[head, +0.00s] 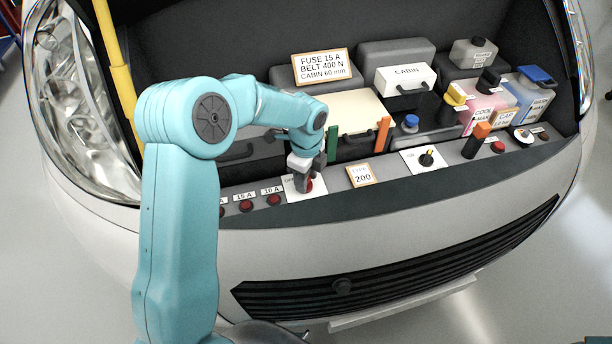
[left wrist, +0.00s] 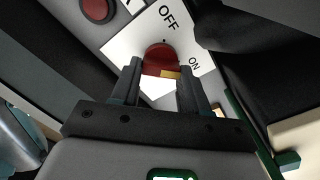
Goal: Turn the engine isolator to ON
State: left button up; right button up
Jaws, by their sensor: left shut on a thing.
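The engine isolator is a red knob (left wrist: 158,57) on a white plate (left wrist: 125,47) marked OFF and ON in the left wrist view. A yellow mark on the knob faces the gripper side, nearer the ON label than the OFF label. In the head view the plate (head: 291,184) lies on the front ledge, and the red knob (head: 309,186) is partly hidden. My left gripper (head: 306,183) reaches down over it. In the left wrist view my left gripper (left wrist: 160,72) has one finger on each side of the knob, shut on it. My right gripper is not in view.
Red fuses (head: 274,200) sit left of the plate. A TYPE 200 card (head: 362,175) and a black knob with a yellow pointer (head: 427,158) lie to its right. Green (head: 333,143) and orange (head: 383,134) upright handles stand close behind. Bottles (head: 480,108) fill the right side.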

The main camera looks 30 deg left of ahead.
pick_arm(q)
jog(key=o, duration=1.1)
jog(key=shift+d, duration=0.1)
jog(key=shift+c, duration=0.2)
jog(key=shift+r, duration=0.25)
notch_tip(320, 180, up, 16)
jog(key=shift+f, duration=0.1)
